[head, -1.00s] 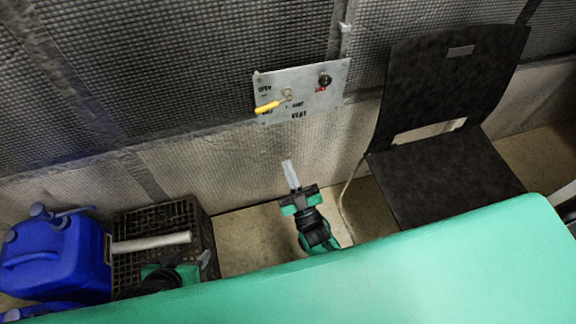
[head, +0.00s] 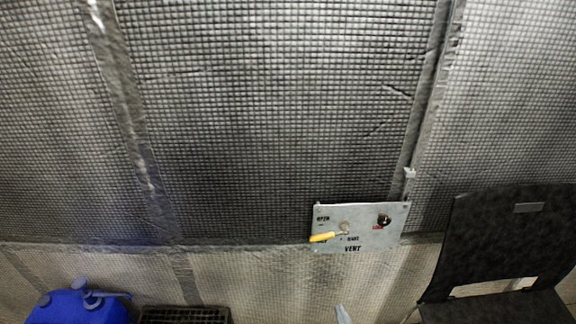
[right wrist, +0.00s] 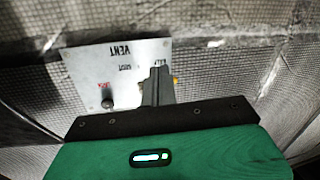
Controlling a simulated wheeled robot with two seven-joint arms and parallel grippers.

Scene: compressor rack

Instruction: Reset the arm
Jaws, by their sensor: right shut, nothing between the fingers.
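My right gripper shows only as a pale fingertip (head: 342,314) at the bottom edge of the head view, below the vent panel (head: 362,240). In the right wrist view my right gripper (right wrist: 158,72) is shut and empty, its fingers in front of the panel (right wrist: 88,72), which appears upside down there. The panel has a lever with a yellow handle (head: 322,237) and a black knob (head: 384,220) near red lettering. In the wrist view the fingers partly hide the yellow handle (right wrist: 175,82); contact cannot be told. My left gripper is out of view.
A black chair (head: 498,245) stands to the right of the panel. A blue jug (head: 75,308) and a dark crate (head: 185,315) are at the lower left. The quilted wall (head: 260,110) fills most of the head view.

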